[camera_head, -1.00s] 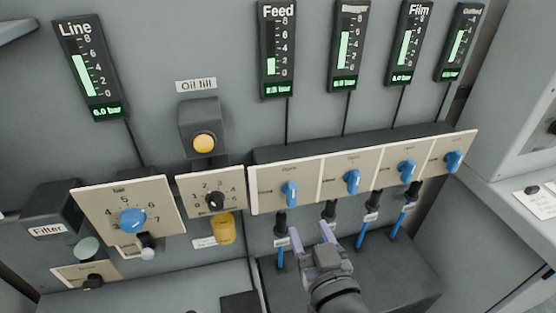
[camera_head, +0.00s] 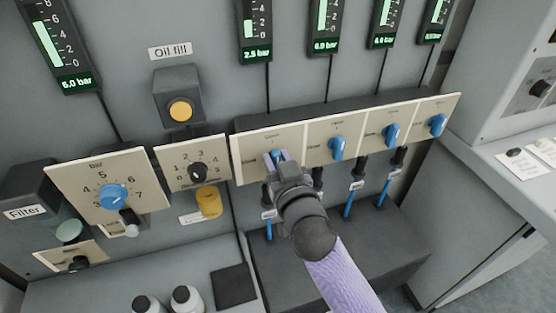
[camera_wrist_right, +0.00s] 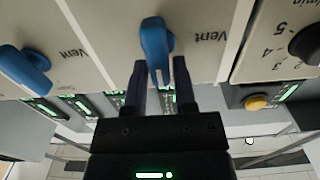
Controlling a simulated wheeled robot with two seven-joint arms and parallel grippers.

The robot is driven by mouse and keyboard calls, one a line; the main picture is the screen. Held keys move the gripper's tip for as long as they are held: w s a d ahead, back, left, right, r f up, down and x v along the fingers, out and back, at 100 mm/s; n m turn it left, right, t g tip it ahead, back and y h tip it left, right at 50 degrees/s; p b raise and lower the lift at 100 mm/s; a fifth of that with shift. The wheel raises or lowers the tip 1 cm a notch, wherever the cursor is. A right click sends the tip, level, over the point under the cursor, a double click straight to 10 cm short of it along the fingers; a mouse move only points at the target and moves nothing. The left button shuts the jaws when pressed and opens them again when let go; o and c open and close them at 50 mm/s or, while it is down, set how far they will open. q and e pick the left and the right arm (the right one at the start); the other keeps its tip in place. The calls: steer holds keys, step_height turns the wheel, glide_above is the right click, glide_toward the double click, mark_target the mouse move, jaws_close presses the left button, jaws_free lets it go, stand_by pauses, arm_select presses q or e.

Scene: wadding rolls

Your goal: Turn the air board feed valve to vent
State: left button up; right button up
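The feed valve is the leftmost of a row of blue lever valves, below the gauge reading 2.5 bar (camera_head: 255,52). My right gripper (camera_head: 276,156) covers most of its handle in the head view. In the right wrist view, which is upside down, the blue feed handle (camera_wrist_right: 156,38) stands just ahead of my gripper (camera_wrist_right: 160,72). The two dark fingers are apart, with the handle's lower end between their tips; gaps seem to show on both sides. A "Vent" label (camera_wrist_right: 210,37) is on the plate beside the handle. My left gripper is out of view.
More blue valves (camera_head: 338,148) continue to the right on the same panel. Left are the oil dial (camera_head: 197,171), yellow button (camera_head: 181,111) and line regulator knob (camera_head: 113,197). Blue hoses (camera_head: 349,203) hang below the valves. A dark ledge (camera_head: 390,240) lies beneath.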

jaws_close()
steer(key=n+p, duration=0.1)
steer(key=n, duration=0.2)
steer(key=shift+a, duration=0.2)
steer(key=shift+s+a+f+n+p, duration=0.15)
steer(key=shift+f+n+p, duration=0.1)
steer(key=shift+n, duration=2.2)
steer(key=shift+a+f+n+p, duration=0.2)
steer(key=shift+f+n, duration=0.1)
steer(key=shift+n, duration=2.2)
steer(key=shift+s+a+f+n+p, duration=0.15)
steer(key=shift+f+n, duration=0.1)
steer(key=shift+n, duration=2.2)
